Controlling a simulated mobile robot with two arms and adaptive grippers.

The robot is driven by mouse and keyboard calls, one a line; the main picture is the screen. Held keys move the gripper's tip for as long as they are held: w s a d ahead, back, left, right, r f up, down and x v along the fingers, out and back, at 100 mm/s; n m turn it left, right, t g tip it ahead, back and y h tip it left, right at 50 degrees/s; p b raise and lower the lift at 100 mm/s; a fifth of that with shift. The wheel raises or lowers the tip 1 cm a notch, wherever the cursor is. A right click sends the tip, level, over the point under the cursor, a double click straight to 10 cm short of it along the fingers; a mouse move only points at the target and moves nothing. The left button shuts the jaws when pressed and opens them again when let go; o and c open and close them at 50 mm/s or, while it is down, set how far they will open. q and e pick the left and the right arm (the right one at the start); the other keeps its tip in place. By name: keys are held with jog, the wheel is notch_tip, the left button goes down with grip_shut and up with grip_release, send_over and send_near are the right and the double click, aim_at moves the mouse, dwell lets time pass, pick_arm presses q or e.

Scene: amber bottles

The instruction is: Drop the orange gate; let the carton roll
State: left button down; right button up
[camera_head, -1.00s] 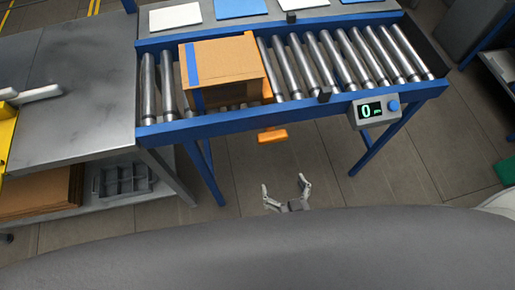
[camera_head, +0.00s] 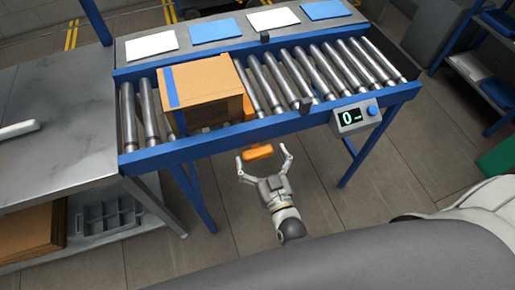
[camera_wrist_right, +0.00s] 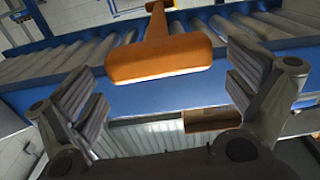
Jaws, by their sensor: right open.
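The carton (camera_head: 205,92) is a brown box with a blue stripe, standing on the rollers at the left part of the conveyor. The orange gate (camera_head: 258,152) sits against the carton's right side, and its handle sticks out past the conveyor's front rail. My right gripper (camera_head: 263,163) is open just in front of the handle, fingers to either side. In the right wrist view the orange handle (camera_wrist_right: 160,60) lies between and beyond the open fingers (camera_wrist_right: 160,95), with no visible contact. My left gripper is not in view.
The roller conveyor (camera_head: 290,118) has clear rollers right of the gate. A display box (camera_head: 354,118) with a blue knob hangs on its front rail. A grey table (camera_head: 55,120) stands at left. White and blue sheets (camera_head: 216,29) lie on the back ledge.

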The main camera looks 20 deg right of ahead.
jog(key=shift+w, duration=1.1)
